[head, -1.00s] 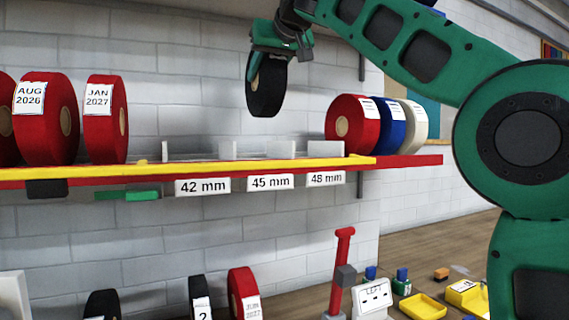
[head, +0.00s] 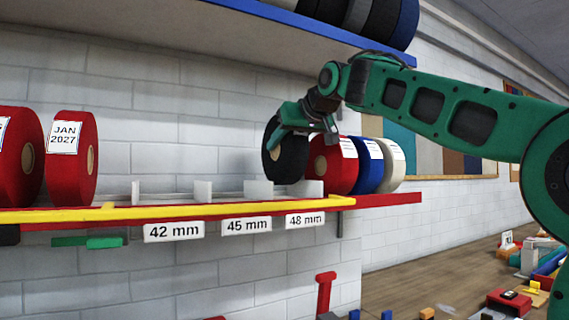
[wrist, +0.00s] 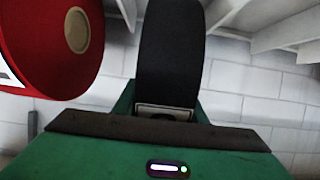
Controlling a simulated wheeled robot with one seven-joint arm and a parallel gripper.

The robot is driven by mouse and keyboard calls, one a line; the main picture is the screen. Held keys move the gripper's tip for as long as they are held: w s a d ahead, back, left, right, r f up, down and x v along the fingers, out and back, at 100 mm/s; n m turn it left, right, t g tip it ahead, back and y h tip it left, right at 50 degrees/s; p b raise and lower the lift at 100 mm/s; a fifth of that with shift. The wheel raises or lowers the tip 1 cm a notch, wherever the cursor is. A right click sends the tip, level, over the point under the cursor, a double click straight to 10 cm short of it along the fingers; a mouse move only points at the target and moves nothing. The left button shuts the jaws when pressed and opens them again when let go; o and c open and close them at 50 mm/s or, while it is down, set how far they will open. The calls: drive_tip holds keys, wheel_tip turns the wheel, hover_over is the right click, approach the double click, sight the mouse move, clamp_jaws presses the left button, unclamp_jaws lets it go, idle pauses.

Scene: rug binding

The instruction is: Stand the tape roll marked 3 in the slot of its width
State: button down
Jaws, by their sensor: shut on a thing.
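My gripper (head: 305,122) is shut on a black tape roll (head: 287,155), holding it upright by its upper part. In the head view the roll hangs over the 48 mm slot, its lower edge near the tops of the white dividers (head: 258,190). I cannot tell whether it touches the shelf. In the wrist view the roll (wrist: 170,50) fills the upper middle; part of a white label shows, but its number is not readable. Labels for 42 mm (head: 173,231), 45 mm (head: 246,225) and 48 mm (head: 305,219) hang on the shelf's front.
A red roll (head: 328,168), a blue roll (head: 369,165) and a white roll (head: 392,165) stand close to the right of the slots. More red rolls (head: 72,160) stand at the left. An upper shelf (head: 320,38) with dark rolls is above. The 42 and 45 mm slots look empty.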

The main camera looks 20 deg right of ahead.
sight(301, 140)
drive_tip(key=shift+f, duration=1.95)
drive_tip(key=c, duration=1.1)
unclamp_jaws()
drive_tip(key=shift+f, duration=0.1)
drive_tip(key=shift+s, duration=0.1)
drive_tip(key=v, duration=1.1)
drive_tip(key=shift+s+r, duration=0.3)
drive_tip(key=shift+r, duration=0.05)
drive_tip(key=shift+s, duration=0.1)
